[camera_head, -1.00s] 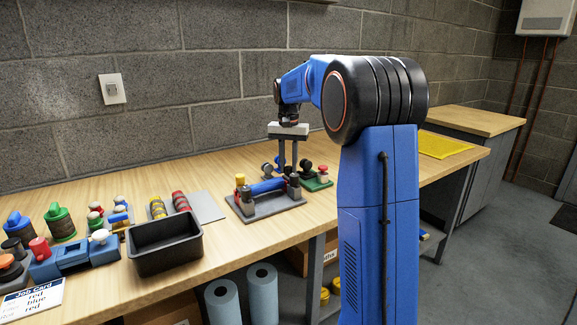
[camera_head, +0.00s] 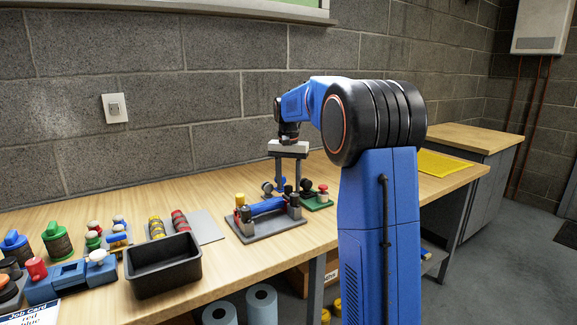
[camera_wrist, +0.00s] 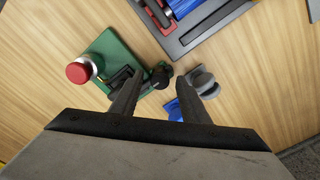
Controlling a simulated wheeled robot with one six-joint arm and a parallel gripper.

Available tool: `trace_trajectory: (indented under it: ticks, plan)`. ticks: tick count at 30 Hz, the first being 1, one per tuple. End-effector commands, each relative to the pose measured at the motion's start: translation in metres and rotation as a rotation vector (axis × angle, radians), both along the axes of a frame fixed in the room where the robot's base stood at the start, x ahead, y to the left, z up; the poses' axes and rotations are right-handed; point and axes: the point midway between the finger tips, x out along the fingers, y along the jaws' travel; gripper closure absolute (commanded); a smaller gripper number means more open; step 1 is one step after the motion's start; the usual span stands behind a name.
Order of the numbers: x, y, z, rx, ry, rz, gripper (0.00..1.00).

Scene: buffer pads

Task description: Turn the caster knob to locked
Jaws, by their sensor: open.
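A green plate (camera_wrist: 112,52) carries a red push button (camera_wrist: 79,72) and a small dark lever part. A round black knob (camera_wrist: 160,76) sits by the plate's edge, between my fingertips in the wrist view. A grey rounded knob (camera_wrist: 201,80) with a blue part (camera_wrist: 182,108) lies just right of it, partly behind my right finger. I cannot tell for sure which is the caster knob, nor read any locked mark. My gripper (camera_wrist: 160,88) is open and empty, pointing down over these parts. In the head view my gripper (camera_head: 288,183) hangs over the green plate (camera_head: 320,205).
A grey fixture plate (camera_head: 262,231) with a blue bar stands close in front of my gripper. A black bin (camera_head: 163,265), a grey sheet (camera_head: 207,227) and several coloured knobs and buttons sit to the left. A yellow mat (camera_head: 443,163) lies at right. Bare wood shows between.

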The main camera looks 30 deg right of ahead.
Motion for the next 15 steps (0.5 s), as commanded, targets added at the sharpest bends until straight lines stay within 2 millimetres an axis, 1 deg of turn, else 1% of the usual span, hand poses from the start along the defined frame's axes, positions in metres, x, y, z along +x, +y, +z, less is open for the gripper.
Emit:
trace_trajectory:
  ticks: [5,15]
  plan:
    - [0.0,0.0,0.026,-0.001,-0.002,0.0,0.58]
    - [0.001,0.0,0.094,-0.001,-0.004,0.0,0.58]
